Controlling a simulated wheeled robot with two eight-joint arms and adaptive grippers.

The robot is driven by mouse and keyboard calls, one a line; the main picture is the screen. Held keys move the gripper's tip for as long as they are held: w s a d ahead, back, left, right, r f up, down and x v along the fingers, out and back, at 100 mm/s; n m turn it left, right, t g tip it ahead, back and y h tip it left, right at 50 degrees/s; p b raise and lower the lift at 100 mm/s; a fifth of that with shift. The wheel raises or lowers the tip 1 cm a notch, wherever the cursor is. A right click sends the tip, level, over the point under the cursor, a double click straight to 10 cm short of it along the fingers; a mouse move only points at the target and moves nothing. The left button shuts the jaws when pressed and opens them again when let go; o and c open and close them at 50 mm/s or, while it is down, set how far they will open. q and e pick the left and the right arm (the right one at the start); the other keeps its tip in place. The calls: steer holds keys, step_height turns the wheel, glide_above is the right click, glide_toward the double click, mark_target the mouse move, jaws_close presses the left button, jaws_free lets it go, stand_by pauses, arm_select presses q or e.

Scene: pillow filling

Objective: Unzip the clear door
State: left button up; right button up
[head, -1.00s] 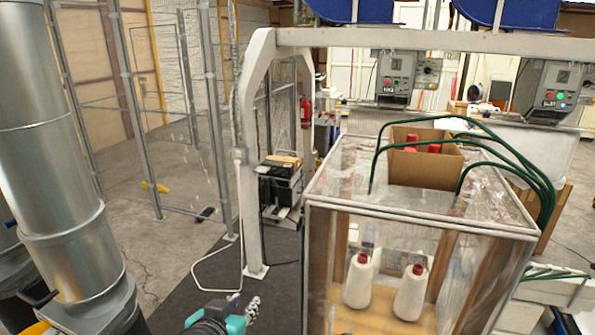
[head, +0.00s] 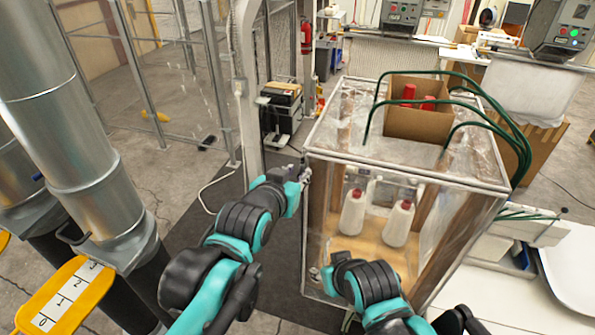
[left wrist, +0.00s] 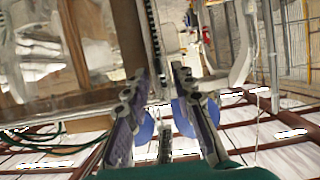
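The clear door (head: 375,235) is the transparent front of a wood-framed box, and two white thread cones with red tops show through it. In the left wrist view a dark toothed strip, seemingly the zipper (left wrist: 152,40), runs down the box's edge towards my fingers. My left gripper (head: 303,174) is at the door's upper left corner. In the left wrist view its fingers (left wrist: 158,85) stand apart, one on each side of the strip's line; I see no pull tab clearly. My right gripper (head: 317,273) is by the door's lower left edge, too small to read.
An open cardboard box (head: 418,112) with red-topped cones sits on the clear-topped box, with green hoses (head: 505,130) arching around it. A metal duct (head: 85,165) and a yellow numbered plate (head: 62,298) are at left. Floor left of the box is open.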

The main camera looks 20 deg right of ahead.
arm_select(q)
steer(key=shift+w+d+f, duration=0.25)
steer(key=shift+w+d, duration=0.05)
steer(key=shift+w, duration=0.15)
jaws_close()
step_height(320, 180, down, 53)
steer(key=b, duration=3.8)
steer(key=shift+b, duration=0.4)
steer(key=shift+f, duration=0.1)
jaws_free()
